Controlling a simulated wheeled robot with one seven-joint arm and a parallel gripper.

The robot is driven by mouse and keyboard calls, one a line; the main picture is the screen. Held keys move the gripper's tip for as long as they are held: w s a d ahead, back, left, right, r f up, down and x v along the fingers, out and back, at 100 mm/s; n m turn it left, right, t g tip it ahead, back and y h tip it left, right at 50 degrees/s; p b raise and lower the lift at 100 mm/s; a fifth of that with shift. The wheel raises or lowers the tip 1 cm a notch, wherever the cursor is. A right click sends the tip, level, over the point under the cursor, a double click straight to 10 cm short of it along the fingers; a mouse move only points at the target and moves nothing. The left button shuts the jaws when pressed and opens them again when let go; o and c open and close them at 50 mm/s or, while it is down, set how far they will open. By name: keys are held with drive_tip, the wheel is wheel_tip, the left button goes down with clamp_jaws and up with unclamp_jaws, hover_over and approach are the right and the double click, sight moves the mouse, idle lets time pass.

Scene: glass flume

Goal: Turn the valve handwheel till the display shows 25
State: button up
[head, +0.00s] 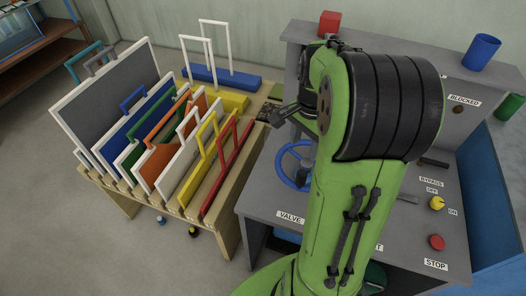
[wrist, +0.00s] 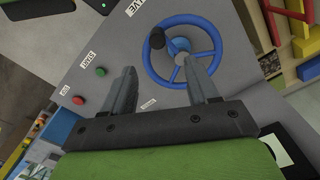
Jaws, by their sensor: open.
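The blue valve handwheel (wrist: 208,39) with a dark crank knob (wrist: 158,39) sits on the grey console in the wrist view. In the head view the wheel (head: 283,172) is partly hidden behind my green arm. My gripper (wrist: 160,80) is open and empty, its two fingers apart and pointing toward the wheel. The right fingertip overlaps the wheel's lower rim in the picture; I cannot tell if they touch. In the head view my gripper (head: 272,117) shows left of my arm, near the console's left edge. I cannot make out a display reading in either view.
The console panel (head: 262,203) carries a yellow bypass knob (head: 437,203) and a red stop button (head: 437,242). A red block (head: 329,23) and a blue cup (head: 482,51) stand on its upper ledge. A wooden rack (head: 228,228) of coloured framed panels stands close on the left.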

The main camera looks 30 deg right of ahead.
drive_tip(key=b, duration=0.1)
hover_over(300, 179)
drive_tip(key=shift+m, duration=0.3)
drive_tip(key=f, duration=0.3)
drive_tip(key=d+f, duration=0.1)
drive_tip(key=f, duration=0.4)
drive_tip(key=f+b, duration=0.1)
drive_tip(key=f, duration=0.3)
drive_tip(key=w+f, duration=0.1)
drive_tip(key=f, duration=0.3)
drive_tip(key=shift+s, duration=0.1)
drive_tip(key=shift+c, duration=0.2)
clamp_jaws()
